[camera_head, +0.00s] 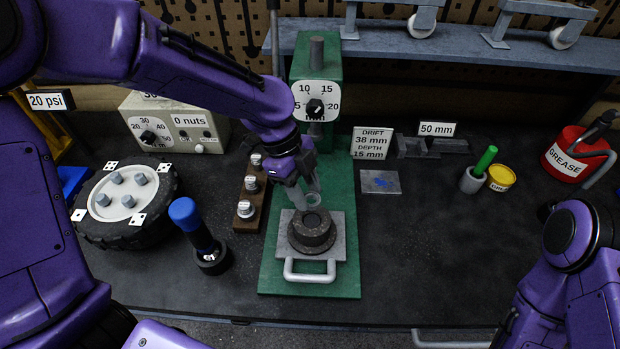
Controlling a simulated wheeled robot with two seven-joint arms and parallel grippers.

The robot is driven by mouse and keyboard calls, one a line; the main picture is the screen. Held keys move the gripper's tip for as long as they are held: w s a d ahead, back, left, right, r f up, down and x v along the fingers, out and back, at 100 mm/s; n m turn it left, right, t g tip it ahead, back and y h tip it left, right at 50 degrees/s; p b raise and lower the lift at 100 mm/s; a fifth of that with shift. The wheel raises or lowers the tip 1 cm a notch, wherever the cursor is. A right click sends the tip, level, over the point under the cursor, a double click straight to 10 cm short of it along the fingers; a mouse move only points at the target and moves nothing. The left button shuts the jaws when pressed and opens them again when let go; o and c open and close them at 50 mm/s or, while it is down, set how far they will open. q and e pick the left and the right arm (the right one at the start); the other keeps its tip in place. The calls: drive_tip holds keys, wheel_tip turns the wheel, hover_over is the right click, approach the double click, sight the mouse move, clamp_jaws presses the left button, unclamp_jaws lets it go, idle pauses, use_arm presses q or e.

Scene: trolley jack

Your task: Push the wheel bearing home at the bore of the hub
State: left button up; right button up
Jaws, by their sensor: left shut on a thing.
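The hub (312,241), a dark round block, sits on a grey plate (340,247) at the foot of the green press. A darker round centre shows on its top; I cannot tell whether this is the open bore or the wheel bearing in it. My left gripper (312,190) points down just above the hub, below the press ram. It is shut on a small grey round piece (313,200), largely hidden by the fingers; whether this is the bearing or a drift is unclear. My right arm shows at the right edge, its gripper out of frame.
The green press (338,200) has a dial (316,101). A wooden rack (249,194) of labelled pieces stands to its left, near a blue-topped tool (198,232) and a wheel (128,204). A DRIFT 38 mm, DEPTH 15 mm sign (371,143) stands right. The right front bench is clear.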

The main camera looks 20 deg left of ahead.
sight(309, 198)
use_arm(q)
drive_tip(key=shift+s+f+b, duration=0.15)
drive_tip(key=shift+s+b, duration=0.25)
drive_tip(key=shift+s, duration=0.25)
drive_tip(key=w+f+b, duration=0.1)
drive_tip(key=f, duration=0.1)
drive_tip(key=w+f+b, duration=0.1)
drive_tip(key=w+f, duration=0.1)
drive_tip(key=shift+w+a+f, duration=0.1)
drive_tip(key=shift+w+f, duration=0.15)
drive_tip(key=shift+f, duration=0.4)
drive_tip(key=shift+s+f+b, duration=0.1)
drive_tip(key=shift+s+b, duration=0.1)
drive_tip(key=shift+b, duration=0.1)
drive_tip(key=shift+s, duration=0.6)
drive_tip(key=shift+w+f, duration=0.15)
drive_tip(key=shift+w, duration=0.3)
drive_tip(key=shift+s, duration=0.3)
drive_tip(key=shift+w, duration=0.15)
use_arm(e)
drive_tip(key=f, duration=0.2)
drive_tip(key=shift+s+f, duration=0.35)
drive_tip(key=shift+f, duration=0.05)
